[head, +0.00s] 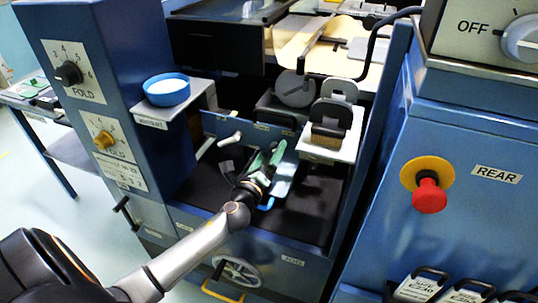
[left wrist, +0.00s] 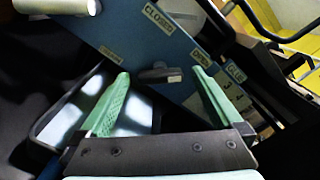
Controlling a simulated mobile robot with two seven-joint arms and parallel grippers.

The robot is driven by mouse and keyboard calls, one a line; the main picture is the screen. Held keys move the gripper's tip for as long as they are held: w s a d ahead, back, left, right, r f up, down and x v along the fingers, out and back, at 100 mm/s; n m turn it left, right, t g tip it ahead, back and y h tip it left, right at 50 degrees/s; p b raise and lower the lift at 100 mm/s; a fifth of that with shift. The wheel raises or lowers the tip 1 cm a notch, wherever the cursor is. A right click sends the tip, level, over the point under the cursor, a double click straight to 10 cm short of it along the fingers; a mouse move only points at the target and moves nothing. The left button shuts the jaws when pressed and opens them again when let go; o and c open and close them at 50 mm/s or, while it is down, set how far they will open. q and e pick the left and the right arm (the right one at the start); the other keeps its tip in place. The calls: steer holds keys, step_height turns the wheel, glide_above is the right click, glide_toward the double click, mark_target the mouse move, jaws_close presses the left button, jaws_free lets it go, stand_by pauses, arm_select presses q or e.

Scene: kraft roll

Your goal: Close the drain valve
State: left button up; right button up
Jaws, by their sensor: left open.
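A blue panel (head: 250,128) stands in the recess of the machine. In the left wrist view the handle shows between the fingertips (left wrist: 161,78), with no contact visible. My right gripper is out of view.
A white lever (head: 230,138) sticks out near the panel's left end. A pale blue tray (head: 283,187) lies beside the gripper. A blue bowl (head: 167,90) stands on the left shelf. A red stop button (head: 429,195) is on the right cabinet.

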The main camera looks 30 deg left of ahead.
arm_select(q)
steer(key=shift+c, duration=0.4)
steer(key=c, duration=1.3)
